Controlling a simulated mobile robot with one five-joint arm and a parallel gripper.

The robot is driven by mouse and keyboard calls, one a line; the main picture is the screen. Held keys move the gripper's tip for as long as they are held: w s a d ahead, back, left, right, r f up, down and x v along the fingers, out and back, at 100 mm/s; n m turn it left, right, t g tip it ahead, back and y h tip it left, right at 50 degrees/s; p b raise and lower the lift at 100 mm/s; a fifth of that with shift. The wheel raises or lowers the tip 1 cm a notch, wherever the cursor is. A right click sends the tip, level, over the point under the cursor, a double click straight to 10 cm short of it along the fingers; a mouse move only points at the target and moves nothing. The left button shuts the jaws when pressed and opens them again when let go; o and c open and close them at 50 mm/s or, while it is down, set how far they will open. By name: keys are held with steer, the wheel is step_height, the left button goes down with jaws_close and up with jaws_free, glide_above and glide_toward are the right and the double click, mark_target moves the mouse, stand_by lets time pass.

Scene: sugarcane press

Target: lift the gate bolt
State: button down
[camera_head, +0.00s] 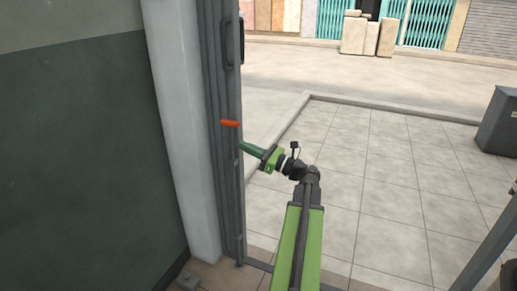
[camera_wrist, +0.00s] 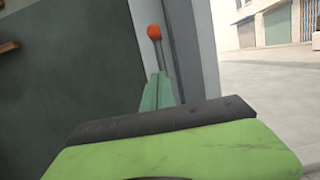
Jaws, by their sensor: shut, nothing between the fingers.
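The gate bolt's orange handle (camera_head: 230,124) sticks out from the grey folded gate (camera_head: 211,75) at left of centre. In the wrist view the orange knob (camera_wrist: 154,32) sits on a thin grey rod just beyond my fingertips. My gripper (camera_head: 242,147) is shut and empty, with its green fingers close to the gate, a little below and right of the orange handle. The fingers (camera_wrist: 157,80) also show in the wrist view, with the knob above them. I cannot tell whether they touch the rod. The bolt's lower part is hidden.
A pale post (camera_head: 182,120) and a dark green wall (camera_head: 75,150) stand left of the gate. A tiled floor (camera_head: 390,180) lies open to the right, with a grey box (camera_head: 498,122) at the far right edge. Pale blocks (camera_head: 366,35) stand across the street.

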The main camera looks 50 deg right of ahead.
steer(key=shift+x, duration=1.1)
steer(key=r+p, duration=0.4)
steer(key=shift+s, duration=0.25)
step_height(320, 180, up, 11)
steer(key=p, duration=1.1)
glide_above(231, 130)
steer(key=s+d, duration=0.1)
steer(key=s, duration=0.3)
steer(key=shift+w+f, duration=0.2)
